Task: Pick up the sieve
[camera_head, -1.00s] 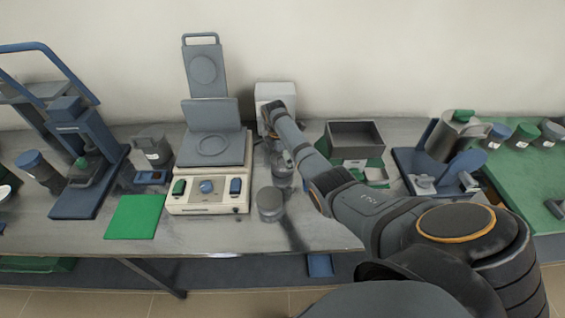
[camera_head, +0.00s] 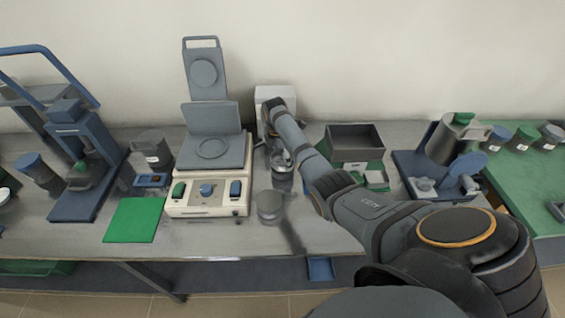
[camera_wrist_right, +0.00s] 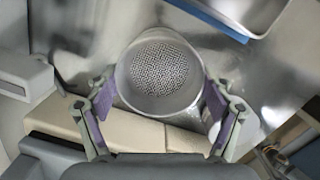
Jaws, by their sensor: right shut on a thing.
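The sieve (camera_wrist_right: 160,72) is a round metal cup with a mesh bottom, seen from above in the right wrist view. My right gripper (camera_wrist_right: 160,98) is shut on it, with a purple-padded finger against each side of its wall. In the head view my right gripper (camera_head: 281,150) is right of the cream balance, and the sieve (camera_head: 283,165) shows partly below it. The arm hides part of the sieve, and I cannot tell whether it is clear of the table. My left gripper is not in view.
A grey round container (camera_head: 270,206) stands close in front of the sieve. The cream balance (camera_head: 206,208) is to the left, a green mat (camera_head: 134,219) beyond it. A grey open box (camera_head: 355,138) and a blue stand (camera_head: 410,165) are to the right. A white box (camera_head: 272,95) stands behind.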

